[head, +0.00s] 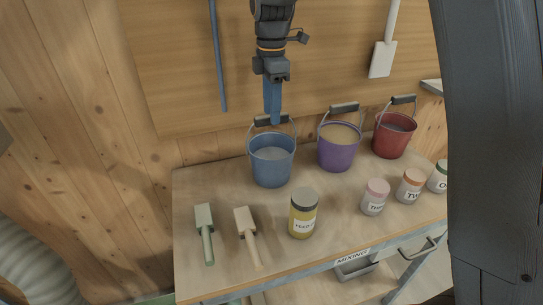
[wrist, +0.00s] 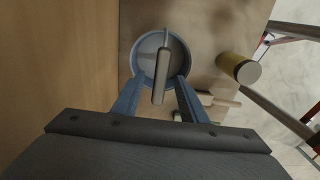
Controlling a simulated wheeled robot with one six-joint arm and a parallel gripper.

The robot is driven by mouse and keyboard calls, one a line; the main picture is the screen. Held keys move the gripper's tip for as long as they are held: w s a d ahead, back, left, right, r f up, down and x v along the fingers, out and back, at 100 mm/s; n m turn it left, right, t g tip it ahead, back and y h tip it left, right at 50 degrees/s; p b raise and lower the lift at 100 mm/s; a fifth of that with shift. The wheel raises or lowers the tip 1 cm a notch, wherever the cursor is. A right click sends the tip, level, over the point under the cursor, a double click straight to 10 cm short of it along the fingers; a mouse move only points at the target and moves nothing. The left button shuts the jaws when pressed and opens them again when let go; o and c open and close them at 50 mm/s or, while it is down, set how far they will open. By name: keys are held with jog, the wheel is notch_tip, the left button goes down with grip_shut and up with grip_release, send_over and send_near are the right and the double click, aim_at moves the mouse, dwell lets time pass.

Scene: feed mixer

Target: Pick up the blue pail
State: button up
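The blue pail (head: 271,168) stands upright at the back left of the wooden bench, with something pale grey inside. Its wire handle is raised, with a dark grip (head: 262,121) at the top. My gripper (head: 274,121) points down over the pail, its fingertips at about the height of the grip. In the wrist view, my gripper (wrist: 160,79) is open, with one blue finger on each side of the handle grip (wrist: 159,84). The pail's rim (wrist: 137,66) shows beyond the fingertips. I cannot tell whether either finger touches the grip.
A purple pail (head: 337,155) and a red pail (head: 391,140) stand to the right. A yellow jar (head: 303,218), several smaller jars (head: 374,198) and two scoops (head: 246,222) are nearer the front. A wooden wall panel (head: 180,60) with hanging tools is close behind.

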jog(key=shift+f+p, duration=0.35)
jog(key=shift+f, duration=1.05)
jog(key=shift+s+f, duration=0.1)
jog(key=shift+f, duration=0.15)
grip_shut()
jog(key=shift+r, duration=0.1)
dwell(0.8)
